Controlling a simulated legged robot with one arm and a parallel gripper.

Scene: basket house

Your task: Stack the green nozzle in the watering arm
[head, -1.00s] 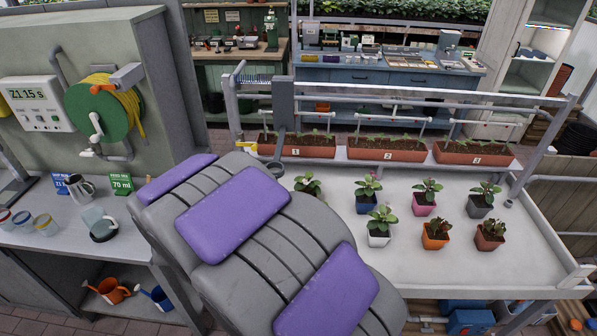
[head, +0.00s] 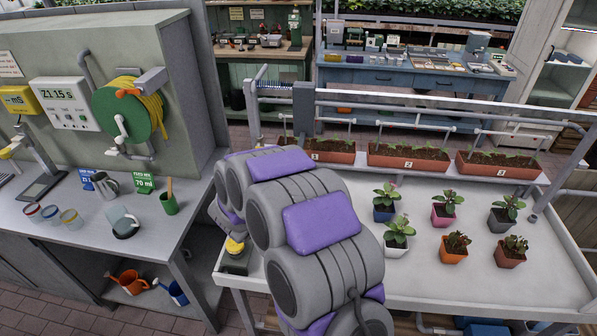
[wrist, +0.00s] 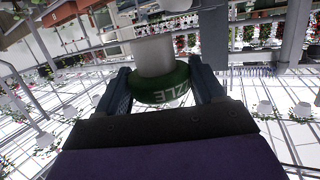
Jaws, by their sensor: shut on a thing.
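In the wrist view, my gripper (wrist: 160,82) is shut on the green nozzle (wrist: 168,95), a dark green ring with white lettering that partly reads "ZZLE". A pale grey cylinder (wrist: 152,57) stands against the ring; I cannot tell whether it is part of the nozzle or of something else. In the head view, my arm hides the gripper and nozzle. A grey upright block (head: 305,108) sits on the rail over the plant table, perhaps part of the watering arm; my arm covers its lower part.
The white plant table (head: 480,285) holds several small potted plants. Brown planters (head: 408,157) line its back.

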